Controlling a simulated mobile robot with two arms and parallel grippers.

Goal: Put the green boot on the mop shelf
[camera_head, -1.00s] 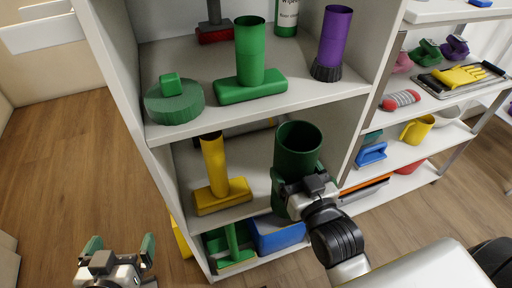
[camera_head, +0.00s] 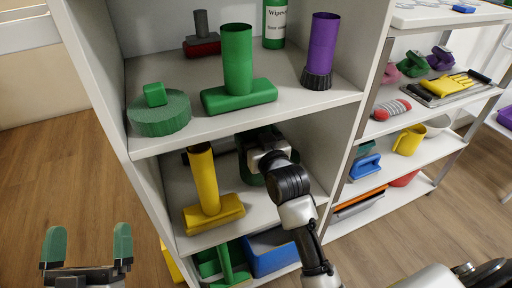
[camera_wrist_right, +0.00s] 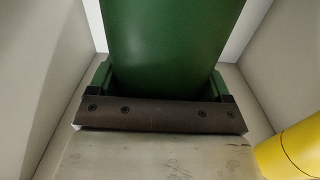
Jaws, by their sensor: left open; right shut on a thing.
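The green boot (camera_wrist_right: 172,45) fills the upper middle of the right wrist view, with my right gripper (camera_wrist_right: 160,90) shut on it. In the head view, my right gripper (camera_head: 262,152) reaches into the middle compartment of the white shelf unit (camera_head: 340,85), and the boot is mostly hidden behind it. On that middle shelf (camera_head: 178,180) stands a yellow T-shaped mop-like head (camera_head: 205,190), left of my right gripper. I cannot tell whether the boot touches the shelf. My left gripper (camera_head: 87,255) is open and empty at the bottom left, outside the unit.
The shelf above holds a green T-shaped head (camera_head: 238,75), a green round brush (camera_head: 160,115) and a purple brush (camera_head: 320,50). Below are a blue bin (camera_head: 268,252) and a green piece (camera_head: 222,265). A metal rack (camera_head: 455,105) stands at right.

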